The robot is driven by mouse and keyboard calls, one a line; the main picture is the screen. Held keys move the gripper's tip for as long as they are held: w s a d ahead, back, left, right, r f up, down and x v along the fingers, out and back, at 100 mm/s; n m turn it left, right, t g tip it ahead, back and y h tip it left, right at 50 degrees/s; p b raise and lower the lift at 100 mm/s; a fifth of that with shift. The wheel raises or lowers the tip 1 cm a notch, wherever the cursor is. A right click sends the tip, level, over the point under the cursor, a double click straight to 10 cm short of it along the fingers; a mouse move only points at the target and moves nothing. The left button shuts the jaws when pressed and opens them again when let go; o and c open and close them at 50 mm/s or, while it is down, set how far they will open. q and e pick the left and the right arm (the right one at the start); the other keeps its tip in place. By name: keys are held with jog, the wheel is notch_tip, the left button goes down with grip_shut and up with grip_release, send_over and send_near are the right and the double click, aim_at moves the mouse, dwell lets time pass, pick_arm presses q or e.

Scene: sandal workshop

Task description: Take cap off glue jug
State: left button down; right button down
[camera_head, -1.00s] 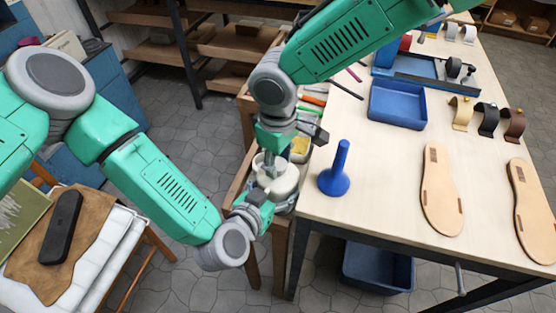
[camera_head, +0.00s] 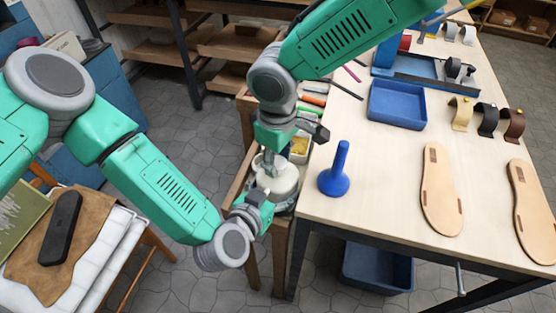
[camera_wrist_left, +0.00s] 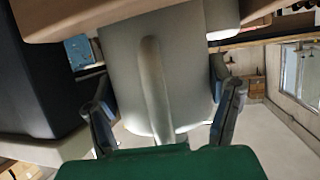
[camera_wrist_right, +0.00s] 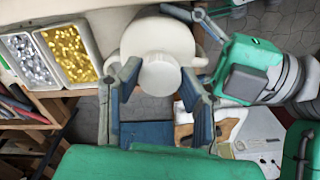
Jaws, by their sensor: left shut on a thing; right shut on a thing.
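My right gripper (camera_head: 270,158) points down from above. In the right wrist view its fingers are on both sides of the round pale cap (camera_wrist_right: 160,75), on top of the jug (camera_wrist_right: 155,35). Whether the cap is still seated on the neck cannot be told.
A blue cone-shaped tool (camera_head: 335,172) stands on the table just right of the jug. A blue tray (camera_head: 397,104) and sandal soles (camera_head: 438,190) lie farther right. Bins of silver and gold pieces (camera_wrist_right: 70,52) are beside the jug. Table space right of the cone is clear.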

aim_at(278, 162)
jog(key=shift+r, duration=0.65)
jog(key=shift+r, duration=0.15)
pick_arm(q)
jog(key=shift+s, duration=0.1)
pick_arm(e)
jog(key=shift+r, duration=1.85)
pick_arm(q)
grip_release()
jog(key=v, duration=1.1)
jog(key=shift+s+a, duration=0.3)
jog(key=shift+a, duration=0.05)
